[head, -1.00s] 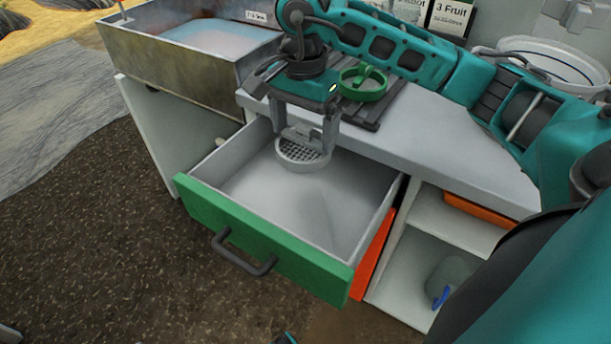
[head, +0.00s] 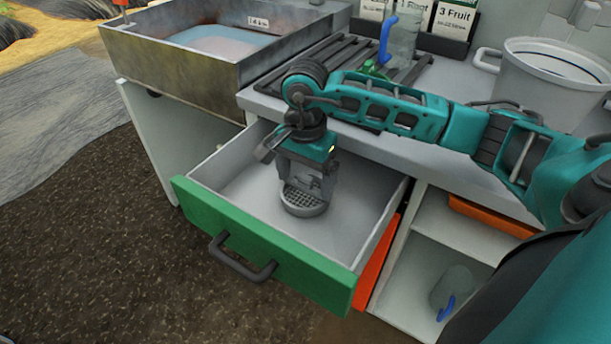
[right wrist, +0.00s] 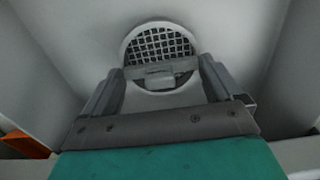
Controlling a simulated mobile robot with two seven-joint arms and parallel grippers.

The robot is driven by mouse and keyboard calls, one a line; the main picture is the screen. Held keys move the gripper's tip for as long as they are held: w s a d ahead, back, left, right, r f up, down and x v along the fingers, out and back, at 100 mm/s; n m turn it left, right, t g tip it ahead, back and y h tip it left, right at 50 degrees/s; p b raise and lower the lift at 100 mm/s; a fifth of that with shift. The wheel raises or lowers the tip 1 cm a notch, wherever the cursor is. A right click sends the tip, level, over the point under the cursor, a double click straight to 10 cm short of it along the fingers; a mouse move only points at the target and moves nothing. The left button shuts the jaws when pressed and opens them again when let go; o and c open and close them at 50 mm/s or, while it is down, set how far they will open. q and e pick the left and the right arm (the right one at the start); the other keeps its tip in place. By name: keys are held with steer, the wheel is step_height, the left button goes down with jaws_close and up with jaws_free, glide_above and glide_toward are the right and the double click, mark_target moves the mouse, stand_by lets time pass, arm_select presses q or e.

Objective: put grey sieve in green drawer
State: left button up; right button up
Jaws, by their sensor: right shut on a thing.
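The grey sieve (head: 303,203) is a round shallow cup with a mesh, inside the open green drawer (head: 262,255). It also shows in the right wrist view (right wrist: 160,44). My right gripper (head: 306,188) points down into the drawer and is shut on the sieve's grip; the wrist view shows its fingers (right wrist: 160,82) on either side of that grip. The sieve is low in the drawer, but I cannot tell whether it touches the floor. The drawer is otherwise empty. My left gripper is not in view.
A metal basin (head: 190,55) stands at the back left. A dark rack (head: 330,62) on the counter carries a green thing, partly hidden by my arm, and a clear jug with a blue handle (head: 388,40). A white bucket (head: 548,85) is at right. An orange panel (head: 377,265) adjoins the drawer.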

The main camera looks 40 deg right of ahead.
mark_target(305, 176)
steer(key=shift+f, duration=0.15)
steer(key=o, duration=0.7)
steer(key=shift+r, duration=0.5)
arm_select(q)
steer(key=p, duration=0.1)
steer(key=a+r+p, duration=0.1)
steer(key=p, duration=0.1)
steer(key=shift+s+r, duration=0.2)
arm_select(e)
step_height(305, 176, up, 12)
steer(key=shift+f, duration=0.25)
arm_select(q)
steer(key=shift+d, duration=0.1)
